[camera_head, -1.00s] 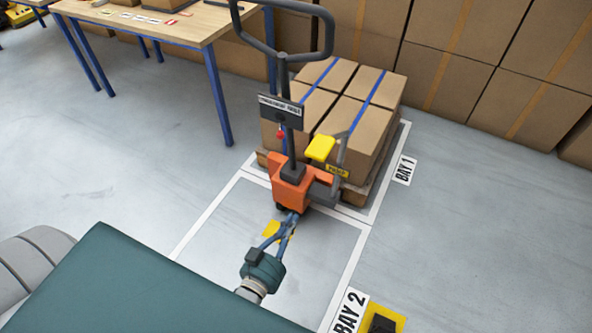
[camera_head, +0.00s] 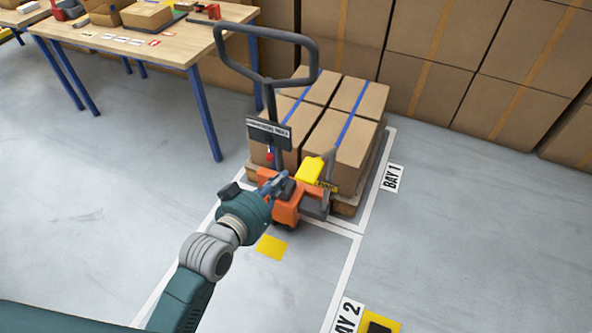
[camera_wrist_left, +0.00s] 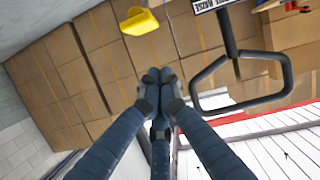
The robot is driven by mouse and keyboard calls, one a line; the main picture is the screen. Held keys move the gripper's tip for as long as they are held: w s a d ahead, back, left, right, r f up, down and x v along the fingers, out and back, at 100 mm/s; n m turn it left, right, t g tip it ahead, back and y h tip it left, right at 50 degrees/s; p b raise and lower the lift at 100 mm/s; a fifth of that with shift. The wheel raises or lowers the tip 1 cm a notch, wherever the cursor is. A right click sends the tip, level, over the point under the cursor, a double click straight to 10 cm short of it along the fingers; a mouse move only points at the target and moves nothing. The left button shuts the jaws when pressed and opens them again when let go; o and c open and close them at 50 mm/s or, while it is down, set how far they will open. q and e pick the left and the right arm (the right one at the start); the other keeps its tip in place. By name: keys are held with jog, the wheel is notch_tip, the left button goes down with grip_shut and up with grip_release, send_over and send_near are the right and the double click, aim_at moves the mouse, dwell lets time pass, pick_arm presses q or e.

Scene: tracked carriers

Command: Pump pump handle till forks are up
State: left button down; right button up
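An orange pallet truck (camera_head: 287,212) with a dark looped tiller (camera_head: 266,55) stands before a wooden pallet (camera_head: 345,205). The yellow pump handle (camera_head: 311,168), on a grey lever, is at the truck's right side. The forks are hidden under the load. My left gripper (camera_head: 284,179) is just left of the pump handle, in front of the truck body. In the left wrist view its fingertips (camera_wrist_left: 160,76) meet with nothing between them. The pump handle (camera_wrist_left: 140,20) shows there beyond and slightly left of the fingertips, apart from them. My right gripper is not in view.
Cartons with blue straps (camera_head: 340,135) sit on the pallet in the area marked BAY 1. Stacked cartons (camera_head: 440,100) line the back. A wooden table (camera_head: 160,45) stands at the left. The floor at right (camera_head: 480,230) is clear.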

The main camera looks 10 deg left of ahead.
pick_arm(q)
jog(key=p, duration=0.1)
send_over(299, 177)
jog(key=f, duration=0.3)
jog(key=shift+w+a, duration=0.2)
jog(key=shift+w, duration=0.15)
jog(key=f, duration=0.2)
jog(key=shift+s+d+f, duration=0.15)
jog(key=shift+s+f, duration=0.1)
jog(key=shift+f, duration=0.15)
jog(key=shift+s+d+f, duration=0.1)
jog(key=shift+s+f, duration=0.05)
jog(key=shift+f, duration=0.45)
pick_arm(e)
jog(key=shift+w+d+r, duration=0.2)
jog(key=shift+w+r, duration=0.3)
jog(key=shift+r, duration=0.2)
